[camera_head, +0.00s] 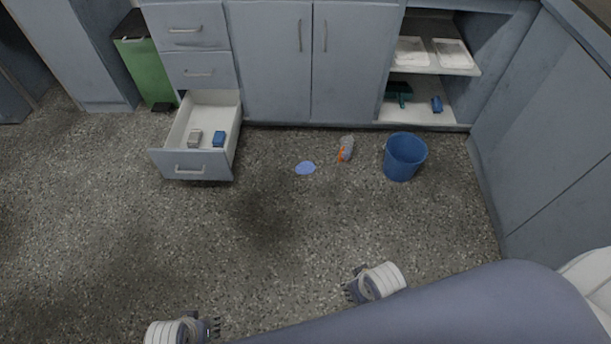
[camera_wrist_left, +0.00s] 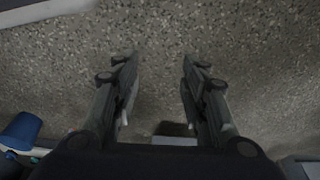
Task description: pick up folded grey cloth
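A small grey folded piece (camera_head: 195,137), which looks like the grey cloth, lies in the open bottom drawer (camera_head: 189,168) at the left of the cabinet. A blue folded piece (camera_head: 218,139) lies just right of it, apart. My left gripper (camera_head: 213,328) is at the bottom of the head view, well short of the drawer. In the left wrist view its two fingers (camera_wrist_left: 160,60) are spread, with only floor between them. My right gripper (camera_head: 352,286) is further right over the floor, far from the cloth; its fingers are too small to judge.
A blue bucket (camera_head: 405,157), a light blue flat patch (camera_head: 305,168) and a bottle with orange parts (camera_head: 346,149) are on the floor right of the drawer. A green bin (camera_head: 146,68) stands left. An open shelf (camera_head: 431,69) holds white items. The speckled floor before the drawer is clear.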

